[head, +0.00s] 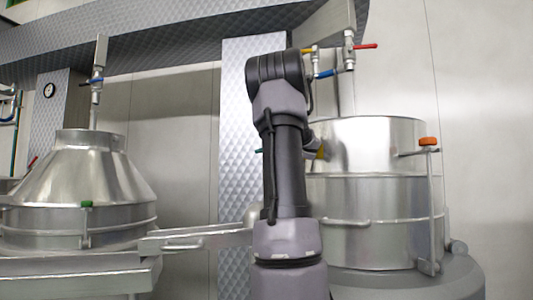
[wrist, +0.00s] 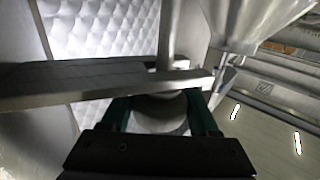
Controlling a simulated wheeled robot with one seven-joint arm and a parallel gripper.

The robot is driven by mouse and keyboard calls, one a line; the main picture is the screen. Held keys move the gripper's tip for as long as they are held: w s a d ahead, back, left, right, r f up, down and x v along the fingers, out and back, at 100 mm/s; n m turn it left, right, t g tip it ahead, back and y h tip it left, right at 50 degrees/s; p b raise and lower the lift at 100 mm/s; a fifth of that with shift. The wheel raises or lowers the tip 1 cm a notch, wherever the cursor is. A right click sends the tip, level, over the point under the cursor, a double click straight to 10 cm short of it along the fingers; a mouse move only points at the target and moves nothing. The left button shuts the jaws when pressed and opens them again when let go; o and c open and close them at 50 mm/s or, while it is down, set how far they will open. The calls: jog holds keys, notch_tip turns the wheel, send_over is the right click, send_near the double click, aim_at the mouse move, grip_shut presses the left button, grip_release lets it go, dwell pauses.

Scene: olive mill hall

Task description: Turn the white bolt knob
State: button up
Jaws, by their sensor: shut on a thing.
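In the wrist view, a pale round knob (wrist: 160,117), which looks like the white bolt knob, sits between the two dark green fingers of my gripper (wrist: 160,108). The gripper is shut on it, one finger at each side. Its far edge lies close under a flat metal bar, and a vertical metal rod (wrist: 169,35) rises behind it.
A steel vessel (head: 365,200) with an orange knob (head: 429,141) stands right of my arm. A conical steel vessel (head: 90,180) with a green knob (head: 86,204) stands left. Red and blue valve handles hang above the right vessel. The flat metal bar (wrist: 80,84) crosses the wrist view.

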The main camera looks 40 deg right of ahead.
jog(key=shift+f, duration=0.25)
jog(key=o, duration=1.4)
jog(key=shift+w, duration=0.15)
jog(key=shift+r, duration=0.1)
jog(key=s, duration=1.1)
